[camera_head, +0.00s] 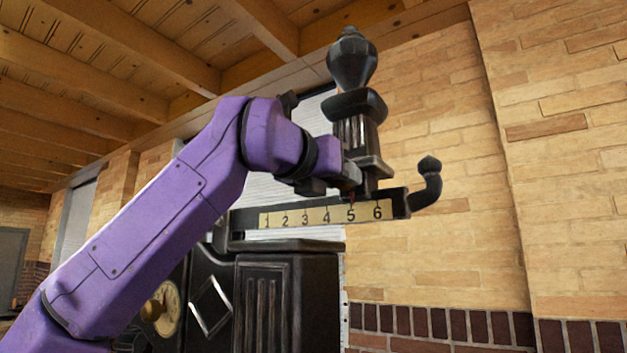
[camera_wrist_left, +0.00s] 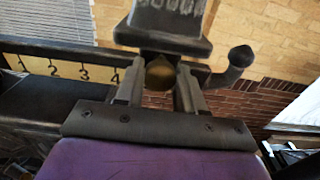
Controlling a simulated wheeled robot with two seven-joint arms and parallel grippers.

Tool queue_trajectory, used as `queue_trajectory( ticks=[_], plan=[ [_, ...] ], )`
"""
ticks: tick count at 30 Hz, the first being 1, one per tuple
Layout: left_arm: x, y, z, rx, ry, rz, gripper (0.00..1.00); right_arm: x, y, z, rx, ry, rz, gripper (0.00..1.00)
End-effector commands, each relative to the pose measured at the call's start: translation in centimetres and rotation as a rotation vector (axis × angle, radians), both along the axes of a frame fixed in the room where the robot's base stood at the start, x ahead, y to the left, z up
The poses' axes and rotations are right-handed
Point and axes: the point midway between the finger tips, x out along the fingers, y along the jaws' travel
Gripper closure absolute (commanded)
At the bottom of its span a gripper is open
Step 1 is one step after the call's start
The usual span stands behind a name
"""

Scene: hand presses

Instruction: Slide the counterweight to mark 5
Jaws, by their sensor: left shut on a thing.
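The counterweight (camera_head: 355,135) is a dark, fluted metal block with a rounded finial on top. It sits upright on a beam with a cream scale (camera_head: 305,217) numbered 1 to 6. A small red tip under the counterweight shows just above the 5 in the head view. My left gripper (camera_head: 350,176) is shut on the counterweight's lower part from the left. In the left wrist view, the left gripper's fingers (camera_wrist_left: 160,92) flank a brass knob (camera_wrist_left: 160,73) under the counterweight (camera_wrist_left: 168,22). There, marks 5 and 6 are hidden. My right gripper is out of view.
The beam's right end has an upturned dark hook (camera_head: 430,182) with a knob. Below the beam stands the black press body (camera_head: 285,300) with a brass dial (camera_head: 165,308). A brick wall (camera_head: 560,150) is behind. The space right of the hook looks clear.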

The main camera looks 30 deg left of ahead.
Motion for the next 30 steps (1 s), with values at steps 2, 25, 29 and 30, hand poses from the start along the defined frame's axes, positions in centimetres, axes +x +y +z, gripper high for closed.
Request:
queue_trajectory(
  ticks=[2, 25, 29, 30],
  plan=[
    [0.1, 0.2, -0.1, -0.001, 0.002, 0.003, 1.00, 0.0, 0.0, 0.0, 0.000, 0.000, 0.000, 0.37],
    [-0.3, 0.5, 0.1, -0.003, -0.006, 0.007, 0.38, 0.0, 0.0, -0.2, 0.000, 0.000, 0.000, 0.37],
    [-2.3, 0.7, -0.1, -0.004, -0.009, 0.007, 0.38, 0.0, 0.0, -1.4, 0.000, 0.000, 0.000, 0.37],
    [-3.3, 0.7, -0.2, -0.003, -0.011, 0.007, 0.38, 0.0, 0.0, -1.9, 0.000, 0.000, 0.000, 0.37]
  ],
)
